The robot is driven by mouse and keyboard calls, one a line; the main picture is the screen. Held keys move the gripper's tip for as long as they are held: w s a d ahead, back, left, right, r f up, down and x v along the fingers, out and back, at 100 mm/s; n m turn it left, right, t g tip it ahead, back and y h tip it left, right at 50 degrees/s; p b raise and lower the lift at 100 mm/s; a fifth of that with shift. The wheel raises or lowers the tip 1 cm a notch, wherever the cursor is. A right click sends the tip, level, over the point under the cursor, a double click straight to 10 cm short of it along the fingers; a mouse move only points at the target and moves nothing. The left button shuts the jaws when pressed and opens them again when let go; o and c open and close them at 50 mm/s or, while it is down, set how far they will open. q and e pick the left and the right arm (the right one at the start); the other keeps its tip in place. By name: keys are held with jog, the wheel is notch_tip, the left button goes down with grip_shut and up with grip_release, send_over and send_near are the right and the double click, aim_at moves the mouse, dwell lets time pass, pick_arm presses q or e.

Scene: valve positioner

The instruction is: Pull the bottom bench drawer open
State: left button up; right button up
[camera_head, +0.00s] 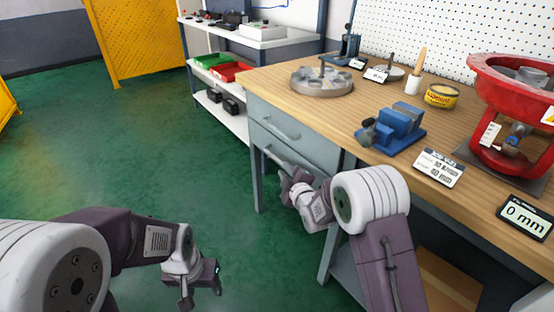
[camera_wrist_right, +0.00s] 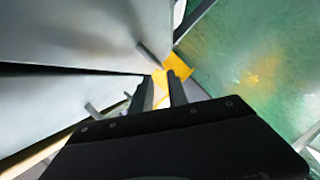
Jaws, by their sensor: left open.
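The workbench has a grey drawer unit, with the top drawer (camera_head: 300,142) and its bar handle (camera_head: 280,129) in plain view in the head view. The bottom drawer (camera_head: 316,176) sits just below it and looks shut; my right arm partly hides its front. My right gripper (camera_head: 284,172) is in front of the bottom drawer, close to its handle area. In the right wrist view its two fingers (camera_wrist_right: 160,92) are apart, with grey drawer fronts on the left and bar handles (camera_wrist_right: 152,56) nearby. No handle clearly sits between the fingers. My left gripper (camera_head: 201,289) is open and empty over the floor.
On the benchtop (camera_head: 350,110) are a round metal flange (camera_head: 321,82), a blue vise (camera_head: 398,128), a yellow tin (camera_head: 441,96) and a red valve yoke (camera_head: 515,100). A white shelf (camera_head: 225,115) stands behind. The green floor (camera_head: 130,150) left of the bench is clear.

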aim_at(278, 160)
jog(key=b+x, duration=0.3)
jog(key=x, duration=0.5)
jog(key=shift+f+b, duration=0.2)
jog(key=shift+b, duration=0.1)
jog(key=shift+w, duration=0.35)
grip_shut()
dwell(0.6)
